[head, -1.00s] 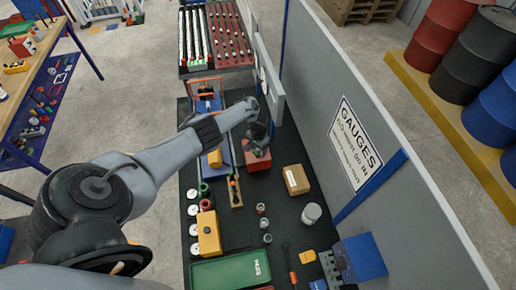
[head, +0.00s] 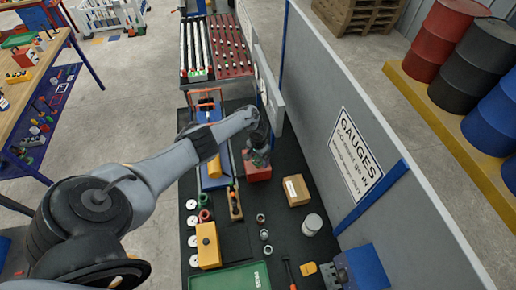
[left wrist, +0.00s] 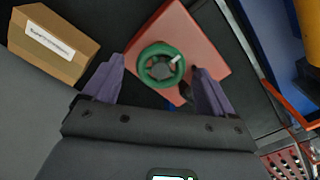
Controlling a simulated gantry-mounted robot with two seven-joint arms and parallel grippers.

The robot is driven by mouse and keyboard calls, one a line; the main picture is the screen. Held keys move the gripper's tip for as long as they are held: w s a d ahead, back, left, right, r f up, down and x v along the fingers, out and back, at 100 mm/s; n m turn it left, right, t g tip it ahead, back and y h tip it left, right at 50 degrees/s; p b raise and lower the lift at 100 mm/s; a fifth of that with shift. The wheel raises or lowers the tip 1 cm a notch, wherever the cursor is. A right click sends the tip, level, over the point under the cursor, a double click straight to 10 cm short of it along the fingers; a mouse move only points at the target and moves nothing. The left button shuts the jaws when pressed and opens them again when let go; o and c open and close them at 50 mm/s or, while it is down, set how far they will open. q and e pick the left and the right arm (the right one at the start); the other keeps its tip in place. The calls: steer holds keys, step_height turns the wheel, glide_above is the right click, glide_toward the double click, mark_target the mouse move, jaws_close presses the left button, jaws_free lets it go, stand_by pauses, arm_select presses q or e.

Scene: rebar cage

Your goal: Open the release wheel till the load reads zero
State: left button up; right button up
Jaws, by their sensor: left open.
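The release wheel (left wrist: 161,64) is a small green handwheel with a pale handle knob, on top of a red box (left wrist: 190,28). In the head view the red box (head: 257,172) stands on the dark bench top, mostly below my left gripper. My left gripper (left wrist: 160,80) is open, with its two purple fingers on either side of the wheel in the left wrist view. I cannot tell whether the fingers touch the wheel. In the head view the left gripper (head: 259,152) is over the box and partly hidden by the arm. No load reading is legible. My right gripper is not in view.
A cardboard box (head: 296,190) sits right of the red box. A grey panel with a GAUGES sign (head: 354,155) walls off the right side. A blue unit with a yellow block (head: 214,167) lies to the left. Cans, a yellow case (head: 208,245) and a green tray (head: 230,278) are nearer.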

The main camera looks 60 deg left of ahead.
mark_target(258, 160)
arm_select(q)
step_height(258, 160, up, 10)
stand_by(0.6)
steer(key=shift+s+f, duration=0.1)
